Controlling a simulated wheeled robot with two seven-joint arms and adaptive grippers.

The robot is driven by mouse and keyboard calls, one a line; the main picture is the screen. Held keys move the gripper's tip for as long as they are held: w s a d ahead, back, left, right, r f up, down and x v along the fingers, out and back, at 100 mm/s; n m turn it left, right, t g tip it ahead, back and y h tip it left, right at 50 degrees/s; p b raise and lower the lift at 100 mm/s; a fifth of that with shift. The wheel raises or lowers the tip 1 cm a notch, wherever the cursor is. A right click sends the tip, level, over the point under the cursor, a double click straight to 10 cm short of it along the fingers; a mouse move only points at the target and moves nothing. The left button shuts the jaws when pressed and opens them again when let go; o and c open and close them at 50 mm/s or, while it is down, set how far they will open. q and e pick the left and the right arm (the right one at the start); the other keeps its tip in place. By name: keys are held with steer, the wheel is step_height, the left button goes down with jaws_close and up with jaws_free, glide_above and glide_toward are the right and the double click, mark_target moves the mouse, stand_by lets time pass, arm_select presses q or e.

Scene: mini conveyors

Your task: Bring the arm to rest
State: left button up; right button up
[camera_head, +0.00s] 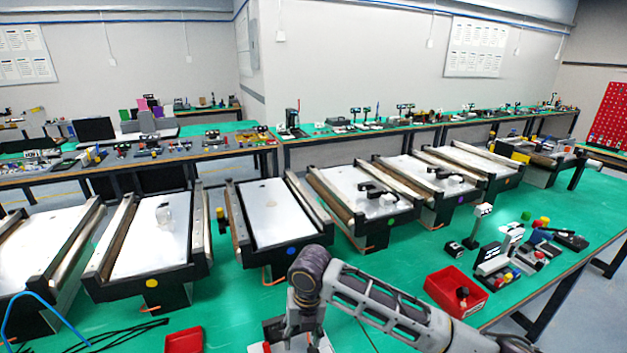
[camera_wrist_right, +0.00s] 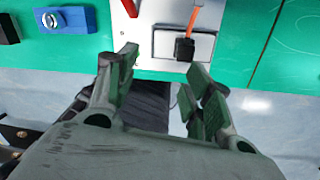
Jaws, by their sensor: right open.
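My right arm enters the head view from the lower right and bends down at the wrist. My right gripper (camera_head: 303,335) is low in that view, at the bottom edge, and its fingertips are partly cut off. In the right wrist view my right gripper (camera_wrist_right: 165,72) has its two fingers spread apart with nothing between them. Its fingers point toward a pale plate (camera_wrist_right: 150,42) at the edge of the green table (camera_wrist_right: 255,30). My left gripper is not in view.
Several mini conveyors (camera_head: 275,213) stand in a row across the green table (camera_head: 400,262). A red tray (camera_head: 455,292) stands right of my arm, and another red tray (camera_head: 184,340) is at lower left. A blue block (camera_wrist_right: 65,19) with a knob sits left of the plate.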

steer(key=s+a+m+y, duration=0.25)
steer(key=s+m, duration=0.25)
steer(key=m, duration=0.4)
steer(key=s+d+f+m+t+h, duration=0.15)
steer(key=s+d+m, duration=0.25)
steer(key=d+m, duration=0.5)
steer(key=s+d+f+m+t+h, duration=0.1)
steer(key=s+d+f+m, duration=0.2)
steer(key=d+m, duration=0.6)
steer(key=s+d+f+m+t+h, duration=0.1)
steer(key=s+d+f+m, duration=0.25)
steer(key=d+m, duration=0.6)
steer(key=s+f+g, duration=0.2)
steer(key=s+f, duration=0.1)
steer(key=f, duration=3.1)
steer(key=s+d+f, duration=0.2)
steer(key=s+f, duration=0.8)
steer(key=s, duration=0.1)
steer(key=s+d+f+n+b, duration=0.1)
steer(key=s+d+f, duration=0.1)
steer(key=s+f, duration=0.7)
steer(key=shift+s+d+f+g, duration=0.15)
steer(key=shift+s+f+g, duration=0.25)
steer(key=shift+s, duration=0.65)
